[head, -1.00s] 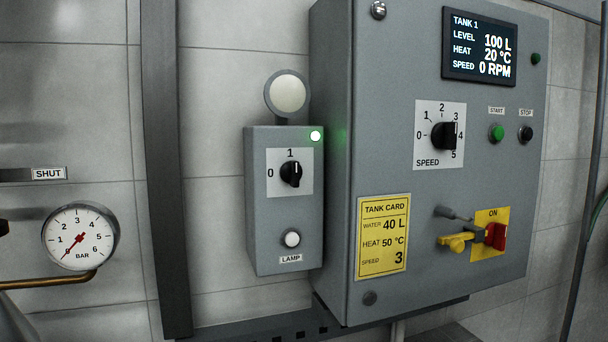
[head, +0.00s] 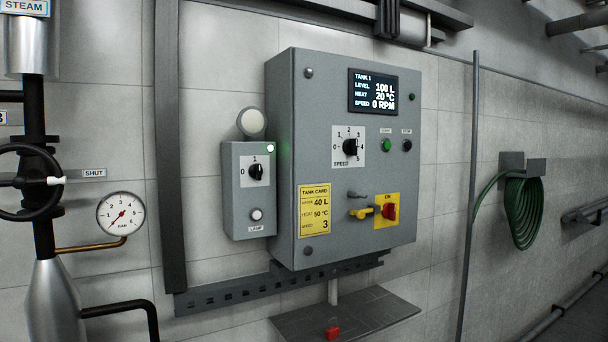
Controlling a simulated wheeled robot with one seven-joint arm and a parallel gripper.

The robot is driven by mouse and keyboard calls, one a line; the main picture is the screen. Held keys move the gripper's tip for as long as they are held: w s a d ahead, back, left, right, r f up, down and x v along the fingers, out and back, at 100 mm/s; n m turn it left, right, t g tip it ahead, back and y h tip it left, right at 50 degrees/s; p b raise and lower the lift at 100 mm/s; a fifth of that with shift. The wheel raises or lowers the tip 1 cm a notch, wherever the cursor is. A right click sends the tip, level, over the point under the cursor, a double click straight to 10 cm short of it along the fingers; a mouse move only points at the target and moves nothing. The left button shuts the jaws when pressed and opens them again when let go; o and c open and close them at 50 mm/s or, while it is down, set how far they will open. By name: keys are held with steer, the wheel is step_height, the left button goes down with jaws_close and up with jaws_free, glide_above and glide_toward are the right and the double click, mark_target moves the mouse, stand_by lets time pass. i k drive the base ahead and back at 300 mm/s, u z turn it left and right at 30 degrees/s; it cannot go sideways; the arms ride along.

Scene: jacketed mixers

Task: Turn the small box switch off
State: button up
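The small box (head: 249,207) is a grey box on the wall, just left of the large control cabinet. Its black rotary switch (head: 256,172) sits on a white plate marked 0 at the left and 1 at the top. The knob stands upright, toward 1. A green light (head: 270,148) is lit at the box's top right corner. A white lamp button (head: 256,214) is below the switch, and a pale round lamp (head: 251,123) is above the box. My gripper is not in view.
The large grey cabinet (head: 340,262) carries a display (head: 376,92), a speed knob (head: 350,147) and a red and yellow main switch (head: 388,211) marked ON. A gauge (head: 121,213), pipes and a black handwheel (head: 28,181) are at left. A dark shelf (head: 375,312) juts out below the cabinet.

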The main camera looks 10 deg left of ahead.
mark_target(256, 171)
steer(key=u, duration=0.65)
steer(key=i, duration=0.55)
steer(key=u, duration=0.65)
